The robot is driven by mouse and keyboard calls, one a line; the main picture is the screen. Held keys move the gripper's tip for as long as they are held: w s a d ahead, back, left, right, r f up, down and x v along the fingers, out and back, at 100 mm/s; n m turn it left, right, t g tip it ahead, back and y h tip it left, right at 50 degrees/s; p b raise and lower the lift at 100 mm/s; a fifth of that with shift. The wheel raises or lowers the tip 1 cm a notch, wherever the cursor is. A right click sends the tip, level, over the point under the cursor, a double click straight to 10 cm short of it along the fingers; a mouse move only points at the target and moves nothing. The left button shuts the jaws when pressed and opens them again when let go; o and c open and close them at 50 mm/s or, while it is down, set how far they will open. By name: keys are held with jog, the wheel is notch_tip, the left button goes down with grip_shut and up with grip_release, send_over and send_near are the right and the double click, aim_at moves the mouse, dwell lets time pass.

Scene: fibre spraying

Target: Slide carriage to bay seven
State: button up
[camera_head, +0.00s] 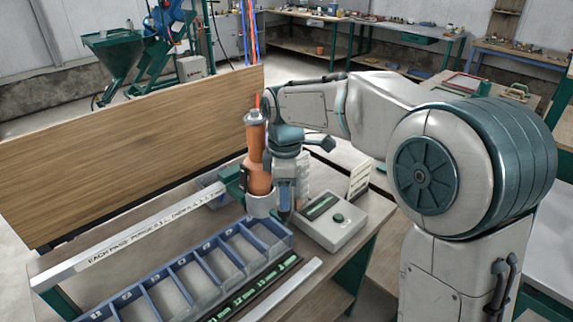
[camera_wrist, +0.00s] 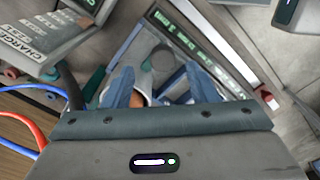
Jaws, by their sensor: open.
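The carriage (camera_head: 233,181) is a green bracket at the right part of the long pale rail (camera_head: 120,243). It bears an orange bottle (camera_head: 257,160) with a grey cap, upright above a pale cup (camera_head: 262,204). A row of blue-edged bays (camera_head: 222,262) lies in front of the rail; their small numbers are too unclear to read. My gripper (camera_head: 284,208) points down just right of the bottle and cup. In the wrist view my gripper (camera_wrist: 163,88) is open, with a bit of orange and a pale rim between or behind the fingers. I cannot tell whether they touch.
A grey box with a display and green button (camera_head: 338,218) stands right of the bays. A lettered placard (camera_head: 360,177) stands behind it. A tall wooden panel (camera_head: 120,160) closes off the back. A dark strip with green labels (camera_head: 243,297) runs along the front.

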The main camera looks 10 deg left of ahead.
notch_tip(320, 180, up, 10)
jog(key=shift+f, duration=0.25)
jog(key=shift+d, duration=0.1)
jog(key=s+d+f+m+t, duration=0.1)
jog(key=s+d+f+m, duration=0.4)
jog(key=s+d+m, duration=0.4)
jog(key=s+d+f+m+t, duration=0.2)
jog(key=s+d+f+m, duration=0.3)
jog(key=s+d+m, duration=0.5)
jog(key=d, duration=0.2)
jog(key=shift+s+d+f+t, duration=0.15)
jog(key=shift+s+d+t, duration=0.15)
jog(key=shift+d, duration=0.05)
